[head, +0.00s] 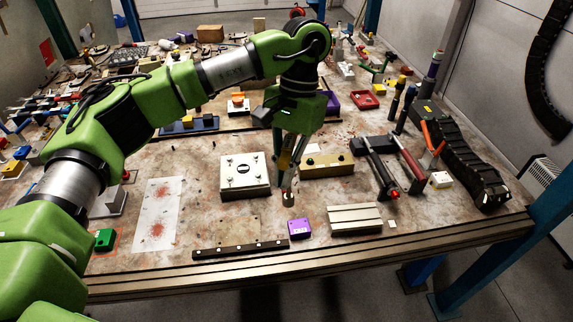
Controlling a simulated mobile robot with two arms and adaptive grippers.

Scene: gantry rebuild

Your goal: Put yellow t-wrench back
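My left gripper (291,165) hangs pointing down over the middle of the table, between a white square plate block and a brass-coloured block. A slim yellowish piece (285,160) shows at its fingers, with a small greyish end below them. It may be the yellow t-wrench, but it is too small to be sure, and I cannot tell whether the fingers are closed on it. No other t-wrench can be made out clearly. My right gripper is not in view.
The white plate block (245,182) and the brass block (328,165) stand close to the gripper. A purple box (299,228), a ribbed light block (355,219) and a dark rail (240,249) lie near the front edge. Red-handled tools (411,160) stand at right. The back is crowded.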

